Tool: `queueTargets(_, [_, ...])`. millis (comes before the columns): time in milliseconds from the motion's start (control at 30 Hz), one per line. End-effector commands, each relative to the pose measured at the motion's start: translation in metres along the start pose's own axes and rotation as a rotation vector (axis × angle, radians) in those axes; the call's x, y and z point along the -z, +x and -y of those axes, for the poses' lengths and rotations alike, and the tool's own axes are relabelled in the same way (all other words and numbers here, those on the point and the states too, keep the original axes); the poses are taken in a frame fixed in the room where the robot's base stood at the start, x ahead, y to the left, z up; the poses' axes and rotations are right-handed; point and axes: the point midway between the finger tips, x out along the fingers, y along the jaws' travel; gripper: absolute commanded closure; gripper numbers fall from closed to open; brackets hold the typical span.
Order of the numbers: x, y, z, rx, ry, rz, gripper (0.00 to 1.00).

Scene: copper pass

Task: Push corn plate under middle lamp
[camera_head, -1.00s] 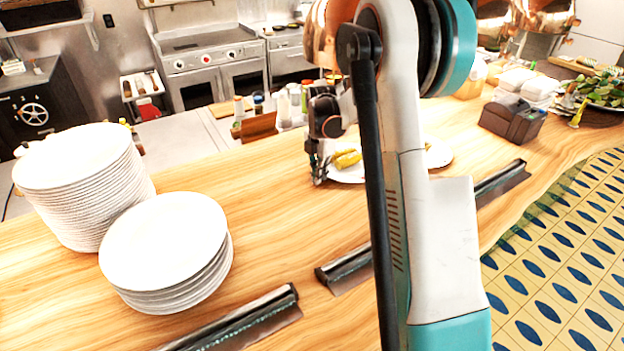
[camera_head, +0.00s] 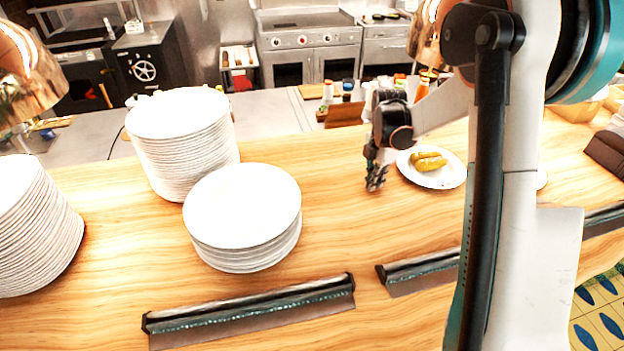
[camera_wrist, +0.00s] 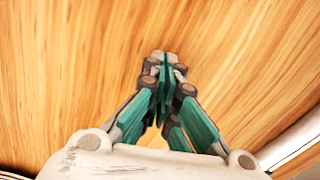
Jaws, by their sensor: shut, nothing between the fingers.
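The corn plate (camera_head: 446,181) is a white round plate with yellow corn (camera_head: 428,161) on it, flat on the wooden counter right of centre in the head view. My gripper (camera_head: 375,187) is low over the counter just left of the plate, with a small gap showing. Its fingers are shut and empty, pointing down; they also show in the wrist view (camera_wrist: 164,62) against bare wood. A copper lamp (camera_head: 424,38) hangs behind my arm, partly hidden, above and behind the plate. Another copper lamp (camera_head: 30,78) hangs at the far left. I cannot tell which is the middle one.
White plate stacks (camera_head: 180,150) stand at the left, one short stack (camera_head: 243,215) nearer. Dark metal rails (camera_head: 250,310) lie along the front of the counter. Bottles (camera_head: 347,90) stand behind the gripper. The wood between the short stack and my gripper is clear.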

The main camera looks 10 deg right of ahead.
Motion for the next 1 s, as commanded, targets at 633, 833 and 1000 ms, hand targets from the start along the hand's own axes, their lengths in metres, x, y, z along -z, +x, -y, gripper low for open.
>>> queueTargets(633, [0.119,-0.001,0.000,0.000,-0.004,0.000,1.00])
queueTargets(833, [0.155,-0.001,0.000,0.000,-0.004,0.000,1.00])
queueTargets(1000, [0.185,-0.002,0.000,0.000,-0.004,0.000,1.00])
